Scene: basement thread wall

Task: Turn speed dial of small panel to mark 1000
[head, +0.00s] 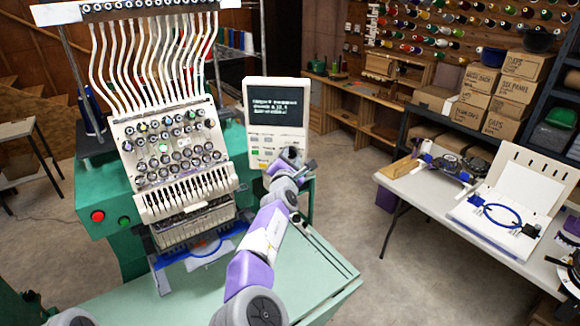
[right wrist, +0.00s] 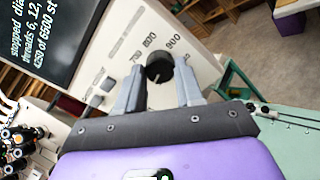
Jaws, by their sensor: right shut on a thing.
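The small panel (head: 251,96) is a white box with a dark text screen (head: 276,106) and small buttons, beside the embroidery machine in the head view. In the right wrist view the panel's white face (right wrist: 108,62) carries printed marks, with 700, 800 and 900 readable around the speed dial (right wrist: 160,67). The dial is a black knob with a pale line on it; which mark it points to I cannot tell. My right gripper (right wrist: 158,82) is shut on the dial, one finger on each side. In the head view my right gripper (head: 288,160) covers the dial. My left gripper is not in view.
The embroidery machine (head: 180,150) with many thread tubes stands left of the panel. A pale green table (head: 200,293) lies below my right arm. A white table (head: 430,198) with hoops stands at right, near shelves of boxes (head: 480,78). Open floor lies between.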

